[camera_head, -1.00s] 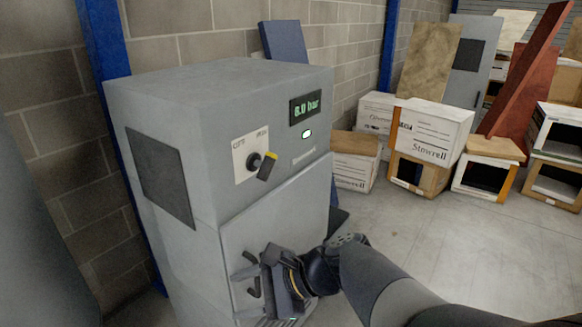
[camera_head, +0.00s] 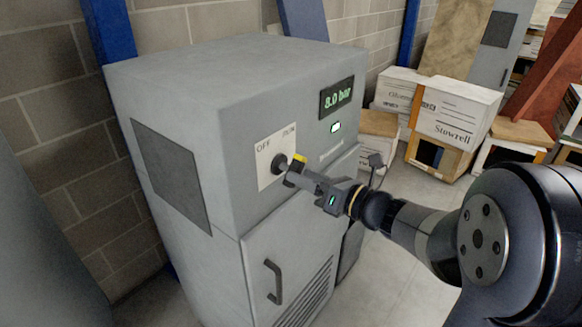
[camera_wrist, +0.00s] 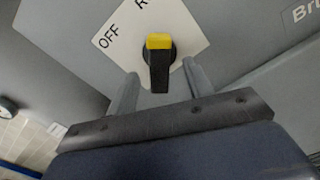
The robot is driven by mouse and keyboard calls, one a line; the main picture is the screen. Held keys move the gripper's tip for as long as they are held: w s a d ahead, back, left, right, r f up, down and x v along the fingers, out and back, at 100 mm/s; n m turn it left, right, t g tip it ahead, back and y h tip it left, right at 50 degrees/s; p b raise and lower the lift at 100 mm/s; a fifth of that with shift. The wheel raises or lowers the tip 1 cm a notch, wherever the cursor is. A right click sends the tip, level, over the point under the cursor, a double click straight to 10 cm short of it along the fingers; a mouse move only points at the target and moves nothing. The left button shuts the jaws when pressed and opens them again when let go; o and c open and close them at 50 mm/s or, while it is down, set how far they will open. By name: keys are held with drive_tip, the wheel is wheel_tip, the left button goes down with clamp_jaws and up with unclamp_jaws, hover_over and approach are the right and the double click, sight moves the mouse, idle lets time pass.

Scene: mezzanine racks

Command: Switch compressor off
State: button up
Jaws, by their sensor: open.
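The compressor is a grey cabinet (camera_head: 240,215) standing by the brick wall. Its front has a white plate (camera_head: 264,172) marked OFF and RUN, with a black rotary switch (camera_head: 278,162) that has a yellow tip. In the head view the yellow tip is to the right, on the RUN side. In the wrist view the switch (camera_wrist: 159,70) lies between my open gripper fingers, with a gap visible on each side. My gripper (camera_head: 291,177) is right in front of the switch in the head view; its fingers partly hide the lever. I cannot tell whether they touch it.
A display (camera_head: 337,97) on the cabinet reads 8.0 bar, above a lit lamp (camera_head: 335,127). A door handle (camera_head: 273,281) sticks out below the switch. Cartons (camera_head: 455,115) and boards stand to the right behind. Some floor is clear right of the cabinet.

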sight(288, 169)
drive_tip(key=x, duration=0.4)
drive_tip(key=shift+w+a, duration=0.3)
